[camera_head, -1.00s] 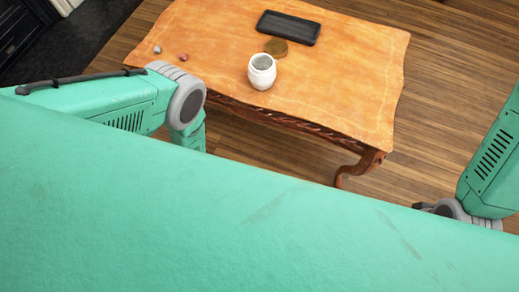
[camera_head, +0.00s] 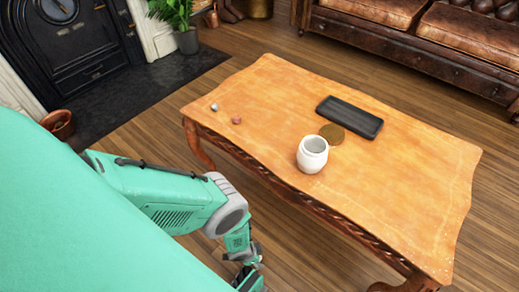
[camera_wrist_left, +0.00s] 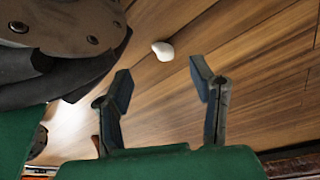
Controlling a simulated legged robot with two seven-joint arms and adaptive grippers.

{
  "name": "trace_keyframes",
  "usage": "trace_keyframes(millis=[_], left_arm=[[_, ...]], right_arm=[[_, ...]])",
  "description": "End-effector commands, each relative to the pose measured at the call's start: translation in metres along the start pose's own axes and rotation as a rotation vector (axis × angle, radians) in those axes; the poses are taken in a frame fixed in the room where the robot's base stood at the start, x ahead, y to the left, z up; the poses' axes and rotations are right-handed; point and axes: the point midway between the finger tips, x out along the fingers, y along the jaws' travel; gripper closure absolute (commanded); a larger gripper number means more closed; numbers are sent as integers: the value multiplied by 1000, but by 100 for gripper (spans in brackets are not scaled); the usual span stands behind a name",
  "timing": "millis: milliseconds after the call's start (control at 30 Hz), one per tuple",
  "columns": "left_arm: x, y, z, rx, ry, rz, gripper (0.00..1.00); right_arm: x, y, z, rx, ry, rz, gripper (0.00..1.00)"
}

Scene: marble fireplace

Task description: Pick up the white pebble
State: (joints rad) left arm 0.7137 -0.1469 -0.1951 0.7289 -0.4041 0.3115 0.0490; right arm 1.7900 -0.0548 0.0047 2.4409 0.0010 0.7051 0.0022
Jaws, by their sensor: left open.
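A white pebble (camera_wrist_left: 162,50) lies on the wooden floor in the left wrist view. It is beyond the fingertips of my left gripper (camera_wrist_left: 159,72), roughly in line with the gap between them. My left gripper is open, with nothing between its fingers. In the head view, my left wrist end hangs low in front of the table, and the white pebble on the floor does not show there. My right gripper is not in view.
A wooden table (camera_head: 420,170) bears a small grey pebble (camera_head: 214,107), a reddish pebble (camera_head: 236,121), a white jar (camera_head: 312,156), a brown disc (camera_head: 332,133) and a black tray (camera_head: 349,117). A leather sofa (camera_head: 420,45), potted plant (camera_head: 187,42) and fireplace (camera_head: 75,50) stand behind.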

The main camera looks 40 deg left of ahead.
Motion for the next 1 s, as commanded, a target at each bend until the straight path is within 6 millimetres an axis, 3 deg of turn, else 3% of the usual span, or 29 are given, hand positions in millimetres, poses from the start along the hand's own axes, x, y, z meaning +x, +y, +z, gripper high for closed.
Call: trace_keyframes(millis=[100, 300, 667, 700, 800, 1000], left_arm=[[21, -3, 4, -1, 2, -1, 50], [43, -5, 5, -1, 0, 0, 50], [46, -5, 4, -1, 0, 0, 50], [46, -5, 4, -1, 0, 0, 64], [46, -5, 4, -1, 0, 0, 92], [46, -5, 4, -1, 0, 0, 96]], right_arm=[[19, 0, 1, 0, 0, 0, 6], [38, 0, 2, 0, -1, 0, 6], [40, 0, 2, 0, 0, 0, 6], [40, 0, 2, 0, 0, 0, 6], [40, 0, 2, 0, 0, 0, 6], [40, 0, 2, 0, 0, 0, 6]])
